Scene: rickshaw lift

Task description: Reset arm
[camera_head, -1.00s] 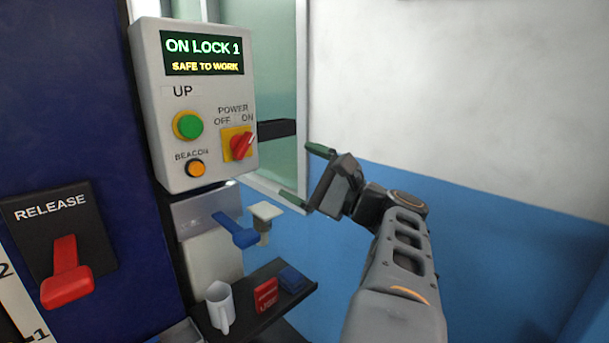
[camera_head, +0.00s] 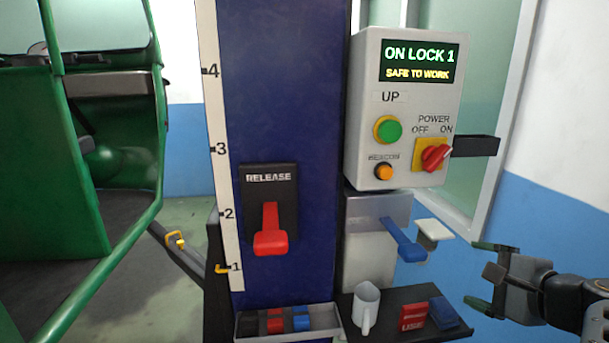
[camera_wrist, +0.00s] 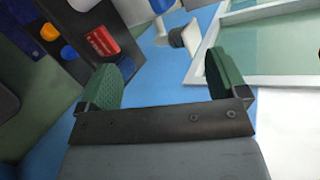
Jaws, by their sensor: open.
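My gripper (camera_head: 484,277) is at the lower right of the head view, its two green-padded fingers spread apart with nothing between them. It is to the right of the shelf and clear of the control box. In the wrist view the open fingers (camera_wrist: 168,82) show with blue wall and floor beyond them. The control box (camera_head: 365,150) reads "ON LOCK 1, SAFE TO WORK". Its red power knob (camera_head: 436,157) is on a yellow plate. The red release lever (camera_head: 270,232) hangs down on the blue column.
A shelf (camera_head: 395,297) holds a white mug (camera_head: 365,308), a red block (camera_head: 413,315) and a blue block (camera_head: 445,312). A blue lever (camera_head: 403,242) juts out below the box. A grey tray (camera_head: 248,325) sits at the column's foot. A green rickshaw (camera_head: 60,170) is at left.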

